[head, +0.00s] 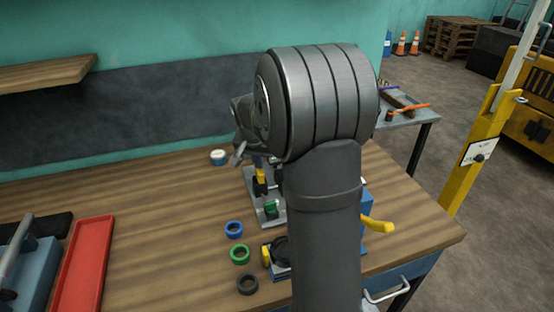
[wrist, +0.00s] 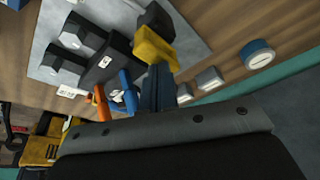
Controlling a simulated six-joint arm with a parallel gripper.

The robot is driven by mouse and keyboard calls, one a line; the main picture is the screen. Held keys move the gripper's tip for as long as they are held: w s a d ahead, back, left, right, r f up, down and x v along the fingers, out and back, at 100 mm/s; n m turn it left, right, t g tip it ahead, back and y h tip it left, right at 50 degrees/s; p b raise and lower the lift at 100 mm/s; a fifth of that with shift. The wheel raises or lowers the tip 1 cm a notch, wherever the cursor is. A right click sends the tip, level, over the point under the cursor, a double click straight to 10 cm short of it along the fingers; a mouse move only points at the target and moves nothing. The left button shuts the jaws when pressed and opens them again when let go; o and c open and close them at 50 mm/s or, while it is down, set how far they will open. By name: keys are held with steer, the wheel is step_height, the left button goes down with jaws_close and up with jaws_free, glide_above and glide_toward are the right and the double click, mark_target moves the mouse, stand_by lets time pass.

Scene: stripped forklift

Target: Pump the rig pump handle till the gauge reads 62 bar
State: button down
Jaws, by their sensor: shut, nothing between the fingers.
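A grey plate with black blocks (wrist: 95,55) fills the upper left of the wrist view; part of the plate (head: 268,216) shows in the head view beside my arm. A yellow piece (wrist: 155,47) on a black part sits at the plate's edge, possibly the pump handle. My gripper (wrist: 158,72) is shut and empty, its fingertips close to the yellow piece; contact cannot be told. A round blue-rimmed, white-faced thing (wrist: 259,56), possibly the gauge, also shows in the head view (head: 218,156); no reading is legible. My arm hides much of the rig in the head view.
Blue (head: 234,229), green (head: 240,254) and dark (head: 247,284) rings lie on the bench. A yellow lever (head: 378,225) sticks out right of my arm. A red tray (head: 83,265) lies at left. Bare bench lies between the tray and the rings.

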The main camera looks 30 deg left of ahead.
steer(key=shift+r, duration=2.2)
steer(key=shift+f, duration=2.5)
steer(key=shift+r, duration=2.5)
steer(key=shift+f, duration=0.15)
steer(key=shift+f, duration=2.3)
steer(key=shift+r, duration=2.45)
steer(key=shift+f, duration=0.1)
